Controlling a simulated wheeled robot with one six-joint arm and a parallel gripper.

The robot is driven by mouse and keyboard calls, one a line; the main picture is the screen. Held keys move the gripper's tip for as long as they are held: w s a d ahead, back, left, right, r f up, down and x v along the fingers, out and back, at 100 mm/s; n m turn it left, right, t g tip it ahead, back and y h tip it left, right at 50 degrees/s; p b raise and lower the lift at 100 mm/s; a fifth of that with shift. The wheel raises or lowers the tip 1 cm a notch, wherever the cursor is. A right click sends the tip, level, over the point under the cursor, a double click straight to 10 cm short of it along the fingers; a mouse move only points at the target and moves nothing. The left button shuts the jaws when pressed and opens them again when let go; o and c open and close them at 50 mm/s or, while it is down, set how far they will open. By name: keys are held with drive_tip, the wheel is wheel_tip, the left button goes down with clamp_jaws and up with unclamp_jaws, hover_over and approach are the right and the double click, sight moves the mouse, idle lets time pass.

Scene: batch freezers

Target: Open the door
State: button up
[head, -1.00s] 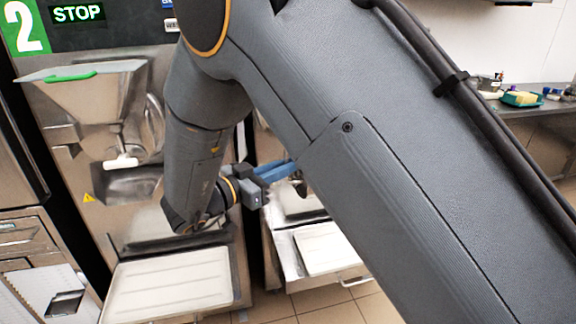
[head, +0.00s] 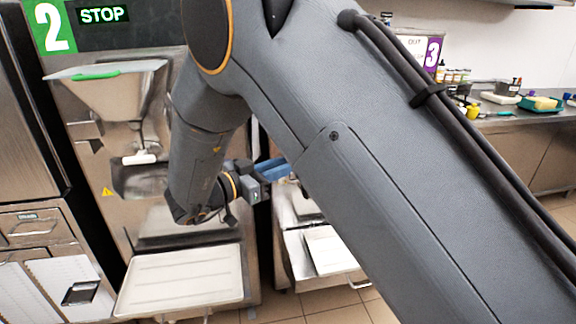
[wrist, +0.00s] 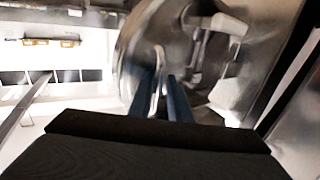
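The batch freezer marked 2 (head: 152,215) stands at the left in the head view, with a steel hopper (head: 112,97) and a white handle (head: 140,158). In the wrist view a rounded, shiny steel front, perhaps the door (wrist: 135,50), is blurred, with a white handle (wrist: 218,24) at its upper right. My gripper (head: 280,168) points right, beside the freezer's front. Its blue fingers (wrist: 168,85) show apart in the wrist view. A pale curved strip shows between them; I cannot tell whether they touch it. My arm hides much of the freezer's right side.
A white tray (head: 178,282) juts out low in front of the freezer. Another light tray (head: 325,250) sits low to its right. A counter (head: 520,118) with small items runs along the right. A steel cabinet (head: 30,225) stands at the left. Some tiled floor shows.

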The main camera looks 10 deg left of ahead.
drive_tip(key=shift+s+a, duration=0.15)
drive_tip(key=b+v, duration=0.2)
drive_tip(key=v, duration=0.5)
drive_tip(key=shift+s+a, duration=0.15)
drive_tip(key=shift+s, duration=0.05)
